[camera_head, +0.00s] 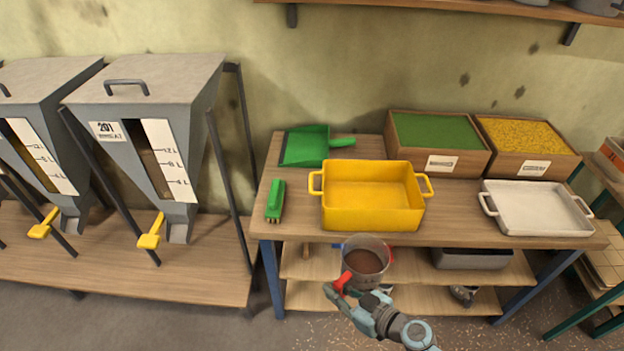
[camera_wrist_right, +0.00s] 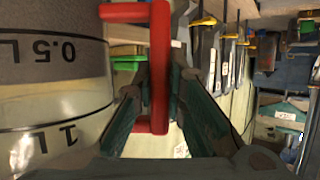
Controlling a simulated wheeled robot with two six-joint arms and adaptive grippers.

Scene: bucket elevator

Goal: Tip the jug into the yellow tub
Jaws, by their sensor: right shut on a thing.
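The clear jug (camera_head: 366,259) has a red handle and holds brown contents. It is upright in front of the table's front edge, below and in front of the yellow tub (camera_head: 372,212). The tub is empty and stands on the table. My right gripper (camera_head: 345,288) is shut on the jug's red handle. In the right wrist view the red handle (camera_wrist_right: 159,70) lies between the fingers, and the jug's wall (camera_wrist_right: 55,95) with its 0.5 L and 1 L marks fills the left side. My left gripper is in neither view.
A green brush (camera_head: 275,200) lies left of the tub and a green dustpan (camera_head: 305,147) behind it. A white tray (camera_head: 537,208) stands to the right. Wooden boxes of green (camera_head: 438,165) and yellow (camera_head: 528,163) material stand behind. Grey hoppers (camera_head: 150,110) stand at left.

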